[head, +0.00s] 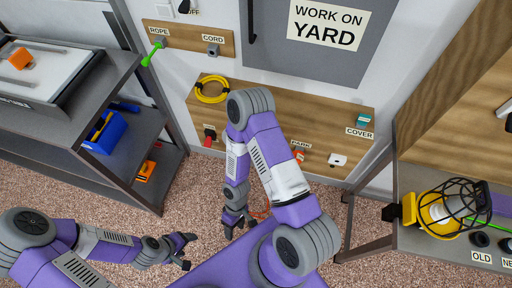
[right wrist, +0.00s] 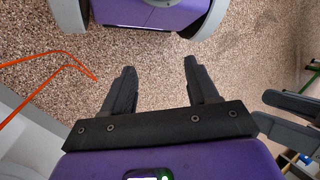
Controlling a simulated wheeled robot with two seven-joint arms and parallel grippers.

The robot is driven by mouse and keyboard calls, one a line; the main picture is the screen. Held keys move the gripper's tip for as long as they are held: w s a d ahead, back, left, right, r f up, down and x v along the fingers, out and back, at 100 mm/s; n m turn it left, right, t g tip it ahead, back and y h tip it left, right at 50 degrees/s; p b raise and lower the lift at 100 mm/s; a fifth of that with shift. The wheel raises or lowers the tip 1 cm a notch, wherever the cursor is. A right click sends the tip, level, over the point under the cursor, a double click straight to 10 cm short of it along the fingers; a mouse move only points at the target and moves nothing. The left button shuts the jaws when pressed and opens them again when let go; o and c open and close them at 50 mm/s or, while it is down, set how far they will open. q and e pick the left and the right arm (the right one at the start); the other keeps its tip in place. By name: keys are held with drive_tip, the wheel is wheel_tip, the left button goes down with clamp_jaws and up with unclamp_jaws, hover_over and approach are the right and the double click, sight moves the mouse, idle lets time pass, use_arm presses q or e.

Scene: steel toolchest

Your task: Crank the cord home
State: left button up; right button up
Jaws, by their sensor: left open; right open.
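A thin orange cord (right wrist: 45,62) runs in a bent loop at the left of the right wrist view. A bit of it shows beside my right gripper (head: 239,230) in the head view, where my arm hides the rest. My right gripper is open and empty; its spread fingers (right wrist: 161,78) point over bare floor, apart from the cord. My left gripper (head: 188,252) is open and empty, low over the floor to the left. An orange piece (head: 299,155) sits under the PARK label. I cannot make out a crank for certain.
A yellow coil (head: 212,89) and a red handle (head: 209,140) are on the wooden wall board (head: 260,95). A grey shelf unit (head: 60,130) stands left. A caged yellow lamp (head: 440,212) rests on the right bench.

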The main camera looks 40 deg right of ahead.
drive_tip(key=s+d+f+n+g+h+b, duration=0.1)
drive_tip(key=s+d+n+g+h, duration=0.1)
drive_tip(key=s+d+n+h, duration=0.3)
drive_tip(key=d+f+n+g+h, duration=0.2)
drive_tip(key=d+n+h, duration=0.2)
drive_tip(key=d+n, duration=0.25)
drive_tip(key=w+d+r+n+t+h, duration=0.2)
drive_tip(key=w+d+n+t+h, duration=0.2)
drive_tip(key=w+d+n+h, duration=0.3)
drive_tip(key=w+a+r+n+t+h+b, duration=0.1)
drive_tip(key=w+r+n+t, duration=0.2)
drive_tip(key=w+n+t, duration=0.4)
drive_tip(key=w+a+r+n+t+h, duration=0.1)
drive_tip(key=w+r+n+t, duration=0.1)
drive_tip(key=w+n+t, duration=0.6)
drive_tip(key=w+d+m, duration=0.1)
drive_tip(key=w+d, duration=0.2)
drive_tip(key=w+d+m+b, duration=0.1)
drive_tip(key=w+d, duration=0.2)
drive_tip(key=shift+d+r+m+g, duration=0.1)
drive_tip(key=shift+m+g, duration=0.2)
drive_tip(key=shift+m, duration=0.05)
